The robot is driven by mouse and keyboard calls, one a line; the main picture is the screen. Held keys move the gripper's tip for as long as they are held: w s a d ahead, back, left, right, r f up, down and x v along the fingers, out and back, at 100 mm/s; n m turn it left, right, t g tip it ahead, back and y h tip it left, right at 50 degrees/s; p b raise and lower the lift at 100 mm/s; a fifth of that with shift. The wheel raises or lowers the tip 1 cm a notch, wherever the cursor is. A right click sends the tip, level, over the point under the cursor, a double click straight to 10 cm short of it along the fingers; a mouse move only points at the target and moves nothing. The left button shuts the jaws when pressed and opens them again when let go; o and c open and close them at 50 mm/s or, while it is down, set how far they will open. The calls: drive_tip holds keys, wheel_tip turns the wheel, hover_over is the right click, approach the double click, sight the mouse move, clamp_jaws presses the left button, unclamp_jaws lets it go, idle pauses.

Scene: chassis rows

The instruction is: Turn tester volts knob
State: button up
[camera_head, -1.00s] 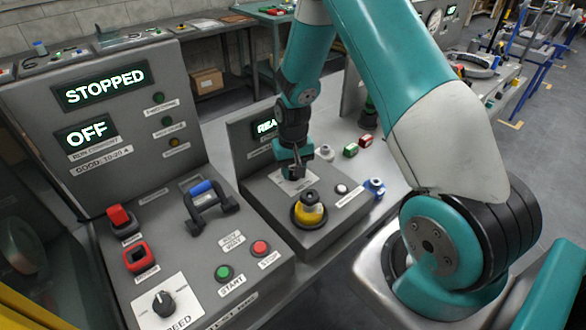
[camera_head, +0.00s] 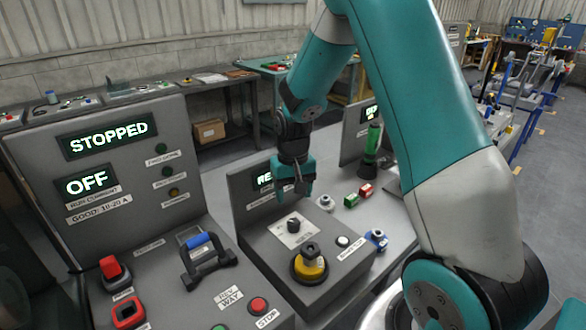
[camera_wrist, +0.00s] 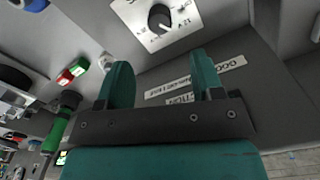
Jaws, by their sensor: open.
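A small black knob (camera_head: 293,226) sits on a white dial plate (camera_head: 291,237) on top of the grey tester box (camera_head: 272,254). In the wrist view the knob (camera_wrist: 160,19) shows a white pointer line and printed scale marks near the top of the picture. My gripper (camera_head: 292,192) is above the knob and apart from it, with its fingers spread and nothing between them. The wrist view also shows the open green fingers (camera_wrist: 162,70). The tester's display (camera_head: 263,180) is partly hidden by my gripper.
A yellow-and-black knob (camera_head: 309,265) and a white button (camera_head: 343,241) stand in front of the dial. Left is a panel (camera_head: 100,140) reading STOPPED and OFF, with a blue-handled lever (camera_head: 202,244).

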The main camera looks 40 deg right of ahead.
wheel_tip(320, 180, up, 8)
drive_tip(key=shift+a, duration=0.1)
idle(0.6)
